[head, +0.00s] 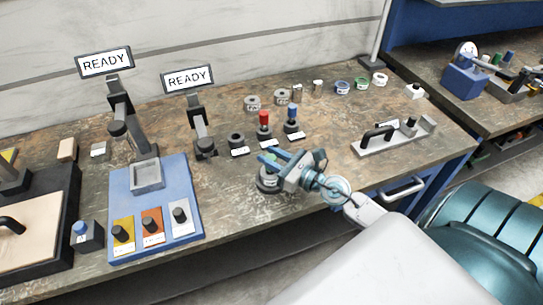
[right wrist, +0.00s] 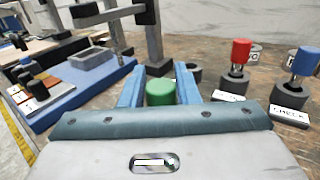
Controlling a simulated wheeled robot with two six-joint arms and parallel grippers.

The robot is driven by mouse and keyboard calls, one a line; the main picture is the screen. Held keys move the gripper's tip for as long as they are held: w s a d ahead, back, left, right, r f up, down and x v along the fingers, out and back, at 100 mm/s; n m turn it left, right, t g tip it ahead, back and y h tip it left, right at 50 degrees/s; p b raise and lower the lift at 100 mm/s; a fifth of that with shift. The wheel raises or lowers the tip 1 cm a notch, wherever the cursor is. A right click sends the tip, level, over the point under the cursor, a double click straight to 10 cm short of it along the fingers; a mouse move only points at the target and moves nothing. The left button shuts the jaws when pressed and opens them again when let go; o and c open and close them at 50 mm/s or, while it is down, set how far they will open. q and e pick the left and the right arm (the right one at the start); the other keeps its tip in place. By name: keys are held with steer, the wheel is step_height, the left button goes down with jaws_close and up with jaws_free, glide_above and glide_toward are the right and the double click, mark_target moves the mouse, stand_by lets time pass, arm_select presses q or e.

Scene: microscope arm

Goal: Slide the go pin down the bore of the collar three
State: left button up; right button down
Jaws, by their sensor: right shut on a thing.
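My right gripper (head: 268,158) is shut on a green-topped pin, the go pin, whose green head shows between the fingers in the right wrist view (right wrist: 160,92). The gripper is over a grey collar (head: 268,181) in a dark round seat near the table's front edge; I take it to be collar three, but its marking is unreadable. The gripper covers the pin's lower part and the collar's top. I cannot tell whether the pin is in the bore. My left gripper is in neither view.
An empty dark holder (head: 237,141) stands behind the gripper, beside red-topped (head: 263,121) and blue-topped (head: 291,116) pins in holders. Loose collars (head: 252,103) and coloured rings (head: 342,87) lie farther back. A blue panel (head: 185,220) is left; a grey fixture (head: 395,138) is right.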

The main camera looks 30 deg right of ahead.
steer(key=c, duration=1)
jaws_free()
steer(key=shift+f, duration=0.1)
steer(key=shift+s, duration=0.1)
